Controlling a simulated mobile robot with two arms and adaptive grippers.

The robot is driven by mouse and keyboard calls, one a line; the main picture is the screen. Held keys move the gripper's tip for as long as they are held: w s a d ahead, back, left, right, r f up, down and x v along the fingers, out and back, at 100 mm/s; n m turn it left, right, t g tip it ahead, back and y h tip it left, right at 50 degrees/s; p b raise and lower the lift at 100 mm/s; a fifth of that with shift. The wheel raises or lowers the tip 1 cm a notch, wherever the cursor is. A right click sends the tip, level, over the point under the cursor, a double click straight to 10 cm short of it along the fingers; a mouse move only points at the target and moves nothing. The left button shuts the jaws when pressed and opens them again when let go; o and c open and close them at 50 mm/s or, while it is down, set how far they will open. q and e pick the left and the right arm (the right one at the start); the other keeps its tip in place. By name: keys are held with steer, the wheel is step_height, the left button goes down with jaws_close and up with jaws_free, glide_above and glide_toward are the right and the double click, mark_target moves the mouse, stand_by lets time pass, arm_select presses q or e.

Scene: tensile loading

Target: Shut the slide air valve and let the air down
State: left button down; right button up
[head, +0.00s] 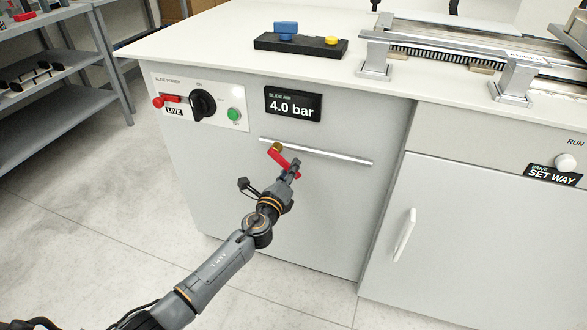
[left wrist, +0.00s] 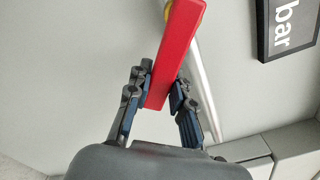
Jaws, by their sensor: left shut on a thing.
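The slide air valve has a red lever (head: 281,159) on a brass-coloured pivot (head: 277,147), at the left part of a silver pipe (head: 325,153) on the cabinet front. The lever slants down to the right, at an angle to the pipe. My left gripper (head: 293,169) is shut on the lever's lower end. In the left wrist view the red lever (left wrist: 176,50) lies between the fingers (left wrist: 160,90), with the pipe (left wrist: 203,80) behind it. The slide air display (head: 293,104) reads 4.0 bar. My right gripper is not in view.
A white door handle (head: 404,235) sticks out on the right. The floor before the cabinet is clear.

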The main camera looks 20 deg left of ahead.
arm_select(q)
steer(key=shift+a+f+m, duration=0.45)
steer(key=shift+f+m, duration=0.05)
steer(key=shift+m, duration=0.5)
steer(key=shift+a+f+m, duration=0.2)
steer(key=shift+a+m, duration=0.5)
steer(key=shift+m, duration=0.65)
steer(key=shift+a+f+m, duration=0.25)
steer(key=shift+a+m, duration=0.4)
steer(key=shift+m, duration=0.65)
steer(key=shift+a+f+m, duration=0.2)
steer(key=shift+a+m, duration=0.5)
steer(key=shift+m, duration=0.65)
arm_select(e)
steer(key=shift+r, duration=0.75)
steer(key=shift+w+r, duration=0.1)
arm_select(q)
steer(key=c, duration=1.2)
jaws_free()
steer(key=shift+o, duration=0.2)
